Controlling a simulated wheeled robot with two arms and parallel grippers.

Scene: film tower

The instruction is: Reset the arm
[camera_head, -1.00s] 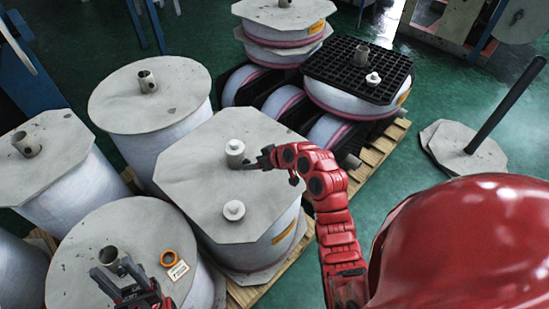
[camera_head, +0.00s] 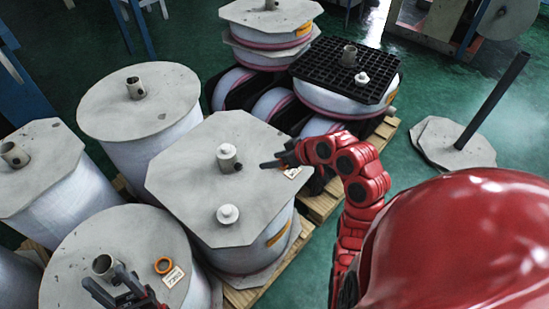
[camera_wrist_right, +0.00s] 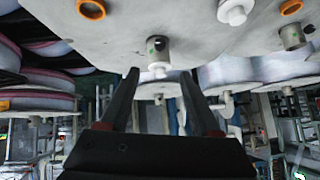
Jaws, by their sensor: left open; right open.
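My right arm, red, comes in from the right in the head view. Its gripper (camera_head: 277,160) is open and empty above the right part of the middle spool's grey octagonal top (camera_head: 190,180), right of the core tube (camera_head: 228,158). In the right wrist view the two dark fingers (camera_wrist_right: 160,80) stand apart with nothing between them; a core tube (camera_wrist_right: 158,48) shows beyond. My left gripper (camera_head: 106,284) is open at the lower left, over the near-left spool (camera_head: 140,235), close to its core tube (camera_head: 106,265).
A white knob (camera_head: 228,214) stands on the middle spool. An orange ring (camera_head: 163,266) and a label card (camera_head: 173,276) lie on the near-left spool. Behind is a black grid pallet (camera_head: 325,62) with another white knob (camera_head: 361,78). A dark post (camera_head: 492,100) stands on a plate at right; green floor is free around it.

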